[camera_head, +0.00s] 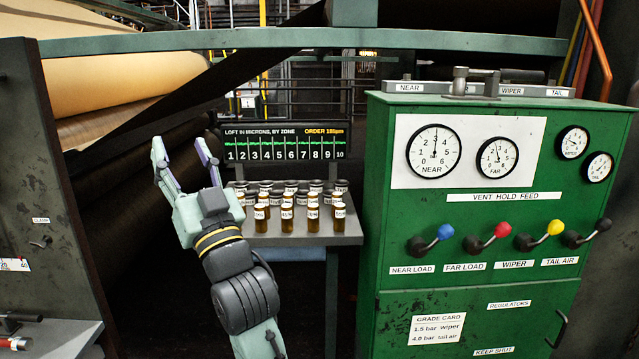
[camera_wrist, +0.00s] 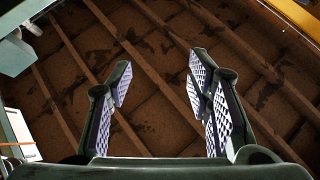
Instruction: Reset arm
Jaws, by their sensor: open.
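My gripper (camera_head: 183,153) is raised at the left of centre in the head view, with its two fingers spread and pointing up. Nothing is between them. My arm reaches up from the bottom of the head view and is close in front of the left end of a small table (camera_head: 345,232).
Several brown labelled jars (camera_head: 287,215) stand on the small table, right of my gripper. A zone display (camera_head: 285,143) is behind them. A green cabinet (camera_head: 480,240) with gauges and coloured levers stands at right. A grey machine frame (camera_head: 60,150) stands at left; a green beam (camera_head: 300,38) crosses above.

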